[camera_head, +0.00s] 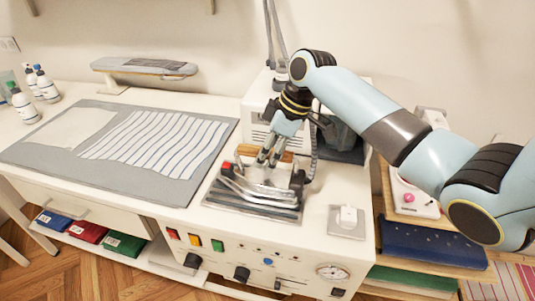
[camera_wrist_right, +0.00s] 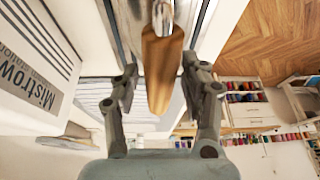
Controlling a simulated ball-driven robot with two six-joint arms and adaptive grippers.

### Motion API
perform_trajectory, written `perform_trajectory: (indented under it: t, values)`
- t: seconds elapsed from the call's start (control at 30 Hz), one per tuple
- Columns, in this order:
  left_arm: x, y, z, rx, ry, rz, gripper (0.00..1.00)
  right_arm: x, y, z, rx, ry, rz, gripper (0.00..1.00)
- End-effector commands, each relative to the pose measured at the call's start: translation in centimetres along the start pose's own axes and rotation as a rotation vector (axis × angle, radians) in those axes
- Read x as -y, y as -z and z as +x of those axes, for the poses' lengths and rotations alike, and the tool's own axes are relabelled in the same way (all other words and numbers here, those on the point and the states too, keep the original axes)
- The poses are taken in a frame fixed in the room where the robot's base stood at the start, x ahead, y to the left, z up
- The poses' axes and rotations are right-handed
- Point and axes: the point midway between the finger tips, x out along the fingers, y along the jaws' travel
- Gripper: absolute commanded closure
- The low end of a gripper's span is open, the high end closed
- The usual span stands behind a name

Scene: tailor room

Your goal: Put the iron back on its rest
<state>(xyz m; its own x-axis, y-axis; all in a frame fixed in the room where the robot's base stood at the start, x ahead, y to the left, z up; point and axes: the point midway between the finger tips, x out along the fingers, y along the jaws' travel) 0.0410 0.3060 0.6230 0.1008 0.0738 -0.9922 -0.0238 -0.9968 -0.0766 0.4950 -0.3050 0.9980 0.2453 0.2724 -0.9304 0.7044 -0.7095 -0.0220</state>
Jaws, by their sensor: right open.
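The iron, with a silvery metal body (camera_head: 272,176) and a wooden handle (camera_head: 281,156), is on the metal rest (camera_head: 258,209) on top of the white ironing station. My right gripper (camera_head: 268,158) comes down over the iron from above and is open. In the right wrist view the wooden handle (camera_wrist_right: 160,70) lies between the two spread fingers (camera_wrist_right: 160,77). Visible gaps separate the handle from both fingers there. The iron's sole and its exact seating on the rest are partly hidden. My left gripper is out of view.
A grey ironing mat (camera_head: 212,135) with striped cloth (camera_head: 160,140) lies left of the rest. A white steam unit (camera_head: 257,118) stands behind, and a hose (camera_head: 314,155) runs beside the iron. A small white device (camera_head: 347,218) sits at right.

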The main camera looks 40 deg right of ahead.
Motion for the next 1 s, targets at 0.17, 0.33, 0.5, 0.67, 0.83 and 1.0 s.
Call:
perform_trajectory:
  t: [0.17, 0.33, 0.5, 0.67, 0.83, 1.0]
  values:
    - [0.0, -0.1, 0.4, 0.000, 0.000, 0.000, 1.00, -0.2, -0.1, -3.1, 0.000, -0.006, -0.005, 0.55]
    - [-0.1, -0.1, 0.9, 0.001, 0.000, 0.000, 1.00, -0.1, -0.1, -7.0, 0.002, -0.005, -0.005, 0.55]
    - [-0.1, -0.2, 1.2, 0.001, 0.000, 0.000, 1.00, -0.1, -0.1, -10.1, 0.001, -0.004, -0.003, 0.55]
    - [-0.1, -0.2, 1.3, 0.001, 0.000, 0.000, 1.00, 0.0, 0.0, -11.4, 0.000, 0.000, -0.001, 0.55]
    - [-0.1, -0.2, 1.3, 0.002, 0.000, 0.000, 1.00, 0.0, 0.0, -11.7, 0.000, 0.001, 0.000, 0.55]
    - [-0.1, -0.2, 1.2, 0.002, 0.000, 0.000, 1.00, 0.0, 0.0, -11.6, 0.000, 0.001, 0.000, 0.55]
